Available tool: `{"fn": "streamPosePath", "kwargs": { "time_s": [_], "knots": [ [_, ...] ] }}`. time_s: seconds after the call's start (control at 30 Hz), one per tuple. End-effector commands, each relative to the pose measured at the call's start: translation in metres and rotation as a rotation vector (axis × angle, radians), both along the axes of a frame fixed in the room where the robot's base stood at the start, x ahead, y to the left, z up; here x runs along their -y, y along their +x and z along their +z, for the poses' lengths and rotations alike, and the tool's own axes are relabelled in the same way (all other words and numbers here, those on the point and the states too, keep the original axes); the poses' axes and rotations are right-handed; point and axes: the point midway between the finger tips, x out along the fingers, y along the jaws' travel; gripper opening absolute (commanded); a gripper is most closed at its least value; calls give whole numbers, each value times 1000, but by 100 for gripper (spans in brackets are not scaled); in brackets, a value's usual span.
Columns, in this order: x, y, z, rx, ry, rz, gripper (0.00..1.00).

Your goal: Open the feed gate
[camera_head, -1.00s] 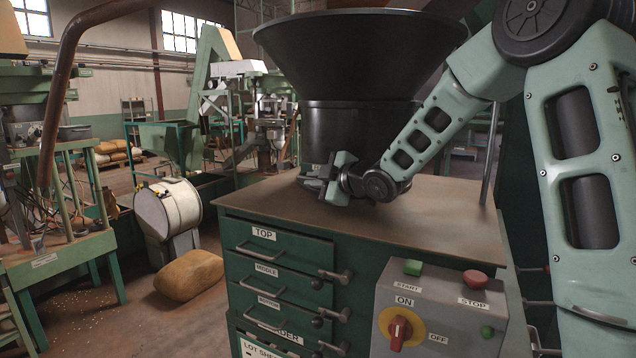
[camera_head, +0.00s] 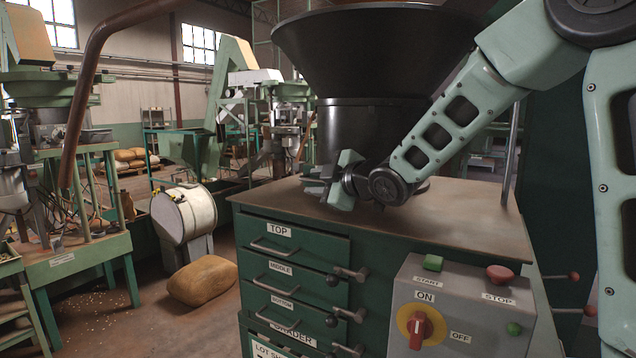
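A large black hopper (camera_head: 375,60) with a wide conical top stands on the brown top of a green cabinet. No part that I can clearly identify as the feed gate shows; my arm covers some of the hopper's lower right side. My gripper (camera_head: 318,180) is low over the cabinet top, in front of the hopper's base, with its fingers pointing left. The fingers are small and dark at this angle, so I cannot tell their opening or whether they touch anything.
The cabinet (camera_head: 300,226) has labelled drawers with handles and ball-ended levers on its front. A control box (camera_head: 463,310) with a red ON/OFF switch and START and STOP buttons stands at front right. A brown sack (camera_head: 203,281) and a white drum (camera_head: 184,214) are left of the cabinet.

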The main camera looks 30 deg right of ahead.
Motion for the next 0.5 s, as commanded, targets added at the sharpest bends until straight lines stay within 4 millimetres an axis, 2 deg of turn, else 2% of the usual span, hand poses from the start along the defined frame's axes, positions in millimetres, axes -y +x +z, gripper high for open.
{"fn": "streamPosePath", "kwargs": {
  "time_s": [0.17, 0.27, 0.5],
  "knots": [
    [1, -4, 2, 2, -1, -1, 31],
    [4, -14, 4, 3, -3, -1, 31],
    [16, -61, 15, 3, -4, -3, 31]
  ]
}}
